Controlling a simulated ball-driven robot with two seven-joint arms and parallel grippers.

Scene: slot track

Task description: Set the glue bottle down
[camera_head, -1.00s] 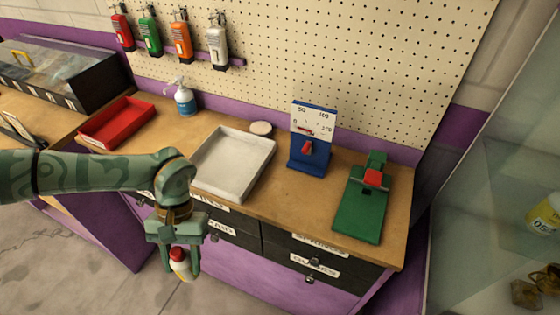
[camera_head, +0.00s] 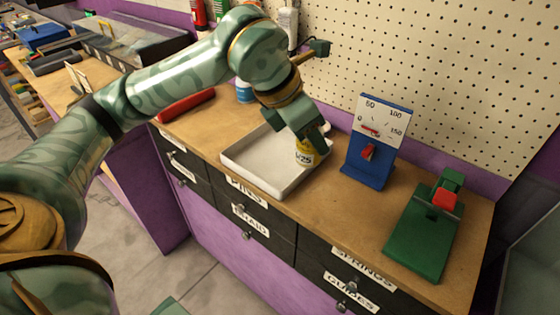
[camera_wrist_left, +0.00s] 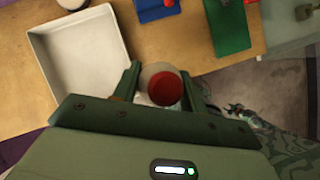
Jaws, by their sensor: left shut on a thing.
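My left gripper (camera_head: 303,140) is shut on the glue bottle (camera_head: 304,157). The bottle has a yellow and white body with dark lettering; the gripper hides its upper part in the head view. There it shows in front of the right side of the white tray (camera_head: 243,171). In the left wrist view the bottle's red cap (camera_wrist_left: 166,88) is between the fingers (camera_wrist_left: 162,76), and the tray (camera_wrist_left: 82,55) is to the upper left. I cannot tell whether the bottle touches anything below. My right gripper is not in view.
The blue dial gauge (camera_head: 373,155) stands right of the tray, with the green fixture with a red block (camera_head: 425,235) further right. Bare wooden bench (camera_head: 335,215) lies between tray and green fixture. The pegboard (camera_head: 440,80) rises behind.

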